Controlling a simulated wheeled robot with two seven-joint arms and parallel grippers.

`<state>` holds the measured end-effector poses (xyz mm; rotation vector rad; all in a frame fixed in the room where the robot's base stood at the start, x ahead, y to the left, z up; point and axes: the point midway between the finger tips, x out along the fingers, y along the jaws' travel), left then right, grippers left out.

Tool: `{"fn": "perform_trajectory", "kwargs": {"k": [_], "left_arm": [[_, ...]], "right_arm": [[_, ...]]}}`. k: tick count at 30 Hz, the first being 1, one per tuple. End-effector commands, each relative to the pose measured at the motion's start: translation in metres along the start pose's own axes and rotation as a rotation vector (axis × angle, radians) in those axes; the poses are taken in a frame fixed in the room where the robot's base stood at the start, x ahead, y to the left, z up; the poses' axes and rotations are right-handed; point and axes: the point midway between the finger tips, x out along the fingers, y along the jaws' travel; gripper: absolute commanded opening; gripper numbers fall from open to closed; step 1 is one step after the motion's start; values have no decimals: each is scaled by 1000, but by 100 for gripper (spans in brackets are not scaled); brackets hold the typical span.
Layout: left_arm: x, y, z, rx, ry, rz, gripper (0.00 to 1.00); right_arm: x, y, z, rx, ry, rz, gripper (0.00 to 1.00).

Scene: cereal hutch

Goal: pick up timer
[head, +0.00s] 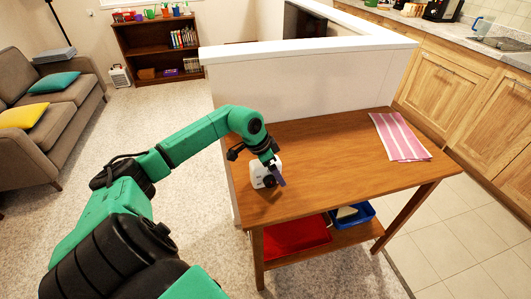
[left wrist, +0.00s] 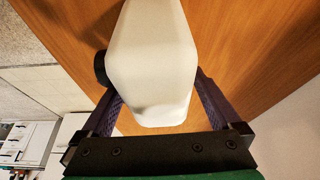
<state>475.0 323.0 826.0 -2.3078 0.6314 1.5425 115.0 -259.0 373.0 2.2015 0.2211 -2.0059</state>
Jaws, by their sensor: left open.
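The timer, a white rounded block (head: 258,172) with a dark round knob, stands on the wooden table (head: 320,150) near its left front edge. In the left wrist view the white body (left wrist: 152,60) fills the middle, with the dark knob (left wrist: 100,67) at its left side. My left gripper (head: 269,171) is at the timer, partly hiding it in the head view. In the left wrist view the open fingers of my left gripper (left wrist: 157,92) lie on either side of the white body. A gap shows by the left finger; contact at the right one is unclear. My right gripper is not in view.
A pink striped cloth (head: 400,136) lies at the table's right end. A white half wall (head: 310,82) stands behind the table. A red tray (head: 297,237) and a blue bin (head: 365,212) sit on the lower shelf. The table's middle is clear.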

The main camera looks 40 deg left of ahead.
Motion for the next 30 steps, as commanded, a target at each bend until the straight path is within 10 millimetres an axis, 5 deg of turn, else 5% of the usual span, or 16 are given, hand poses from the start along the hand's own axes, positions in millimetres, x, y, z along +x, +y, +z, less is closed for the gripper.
{"fn": "perform_trajectory", "kwargs": {"k": [1,8,20,26,30], "left_arm": [[0,0,0,0,0,0,86],[0,0,0,0,0,0,0],[-12,-1,-6,0,4,-2,0],[-58,-2,-25,3,7,-6,0],[-112,-1,-48,3,10,-5,0]], "right_arm": [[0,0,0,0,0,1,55],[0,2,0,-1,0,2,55],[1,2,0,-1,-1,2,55],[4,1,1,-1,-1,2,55],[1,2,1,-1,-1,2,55]]}}
